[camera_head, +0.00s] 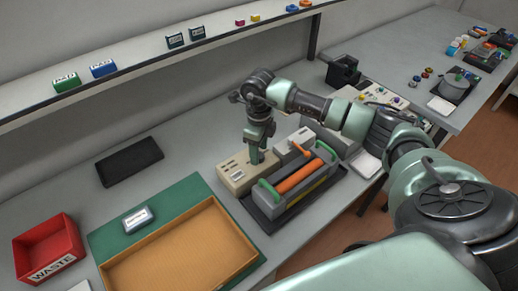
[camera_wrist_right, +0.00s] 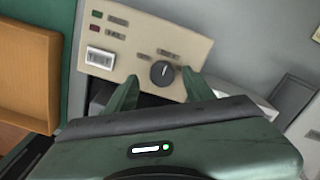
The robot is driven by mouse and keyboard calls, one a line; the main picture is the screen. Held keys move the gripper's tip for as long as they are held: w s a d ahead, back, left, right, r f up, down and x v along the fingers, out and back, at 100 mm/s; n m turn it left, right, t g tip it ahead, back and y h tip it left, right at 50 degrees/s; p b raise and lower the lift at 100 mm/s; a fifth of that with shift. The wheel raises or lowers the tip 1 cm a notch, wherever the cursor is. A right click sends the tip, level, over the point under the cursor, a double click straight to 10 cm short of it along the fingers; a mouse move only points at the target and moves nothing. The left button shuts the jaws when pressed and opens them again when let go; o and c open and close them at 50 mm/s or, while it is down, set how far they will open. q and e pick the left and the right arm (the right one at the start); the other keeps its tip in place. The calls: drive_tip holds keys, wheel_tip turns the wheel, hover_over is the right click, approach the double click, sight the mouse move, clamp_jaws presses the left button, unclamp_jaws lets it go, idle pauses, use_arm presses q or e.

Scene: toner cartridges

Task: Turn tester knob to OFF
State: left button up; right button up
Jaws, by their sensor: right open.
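The tester (camera_head: 236,176) is a beige box on the bench, behind the dark cradle. Its panel (camera_wrist_right: 140,45) shows in the right wrist view with a dark round knob (camera_wrist_right: 162,73), a white TEST button (camera_wrist_right: 100,57) and red and green indicators. My right gripper (camera_head: 259,157) points down at the tester in the head view. In the wrist view the open right gripper (camera_wrist_right: 158,85) has its two green fingers on either side of the knob, with visible gaps. The knob's setting is too small to read. My left gripper is not in view.
A dark cradle holding an orange roller (camera_head: 298,177) stands directly in front of the tester. A green mat with a wooden tray (camera_head: 185,250) lies to the left, with a red WASTE bin (camera_head: 48,248) beyond. A shelf runs above the bench.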

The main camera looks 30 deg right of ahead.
drive_tip(key=shift+w+f, duration=0.1)
drive_tip(key=shift+f, duration=0.45)
drive_tip(key=shift+d+f, duration=0.15)
drive_tip(key=shift+f, duration=0.1)
clamp_jaws()
drive_tip(key=shift+f+n+b, duration=0.1)
drive_tip(key=shift+n+b, duration=0.3)
drive_tip(key=n+b, duration=0.5)
drive_tip(key=shift+f, duration=0.1)
drive_tip(key=n+b, duration=0.3)
drive_tip(key=n, duration=0.1)
use_arm(q)
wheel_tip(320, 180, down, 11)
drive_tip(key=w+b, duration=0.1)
drive_tip(key=b, duration=0.1)
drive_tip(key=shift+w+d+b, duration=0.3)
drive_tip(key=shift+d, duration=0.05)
use_arm(e)
drive_tip(key=n, duration=0.4)
drive_tip(key=shift+r, duration=0.2)
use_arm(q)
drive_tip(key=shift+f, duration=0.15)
